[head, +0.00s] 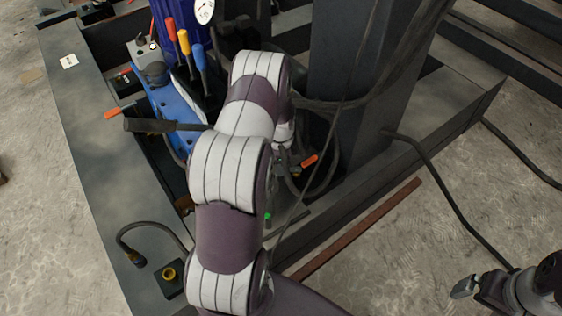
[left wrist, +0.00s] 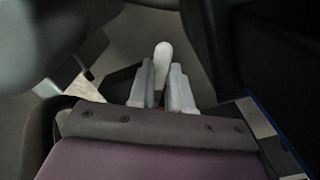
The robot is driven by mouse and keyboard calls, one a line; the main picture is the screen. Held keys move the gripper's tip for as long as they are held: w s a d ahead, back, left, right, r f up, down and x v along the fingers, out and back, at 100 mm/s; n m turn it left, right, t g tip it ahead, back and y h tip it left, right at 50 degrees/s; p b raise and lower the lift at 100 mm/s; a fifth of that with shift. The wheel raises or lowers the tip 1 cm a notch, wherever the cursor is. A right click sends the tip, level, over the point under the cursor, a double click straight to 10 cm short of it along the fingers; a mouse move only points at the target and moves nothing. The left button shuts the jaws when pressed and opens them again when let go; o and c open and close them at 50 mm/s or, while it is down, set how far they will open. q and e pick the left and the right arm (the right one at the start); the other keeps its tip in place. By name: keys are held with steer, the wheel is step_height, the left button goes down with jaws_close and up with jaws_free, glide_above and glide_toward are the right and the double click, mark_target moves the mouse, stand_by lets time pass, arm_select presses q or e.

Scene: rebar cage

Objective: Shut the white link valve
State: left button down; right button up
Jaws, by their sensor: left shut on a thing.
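In the left wrist view, a white rounded handle (left wrist: 162,60) stands up between the two grey fingers of my left gripper (left wrist: 161,92), which is shut on it. The handle looks like the lever of the white link valve; the valve body is hidden. In the head view my left arm reaches over the machine and covers the left gripper's fingers and the white handle. My right gripper (head: 467,288) is at the lower right, away from the machine, above the concrete floor. Its fingers are too small and turned to show their opening.
A blue unit (head: 172,115) sits left of my arm. A dark post (head: 352,80) with hanging cables rises to the right. Orange-handled valves (head: 309,161) are close by.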

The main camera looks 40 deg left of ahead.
arm_select(q)
steer(key=shift+w+a+m+p, duration=0.15)
steer(key=shift+m+p, duration=0.15)
steer(key=shift+m, duration=0.2)
steer(key=c, duration=1)
jaws_free()
steer(key=shift+w, duration=0.1)
steer(key=shift+c, duration=0.2)
step_height(320, 180, up, 13)
steer(key=p, duration=0.5)
steer(key=shift+f+p, duration=0.15)
steer(key=shift+p, duration=0.2)
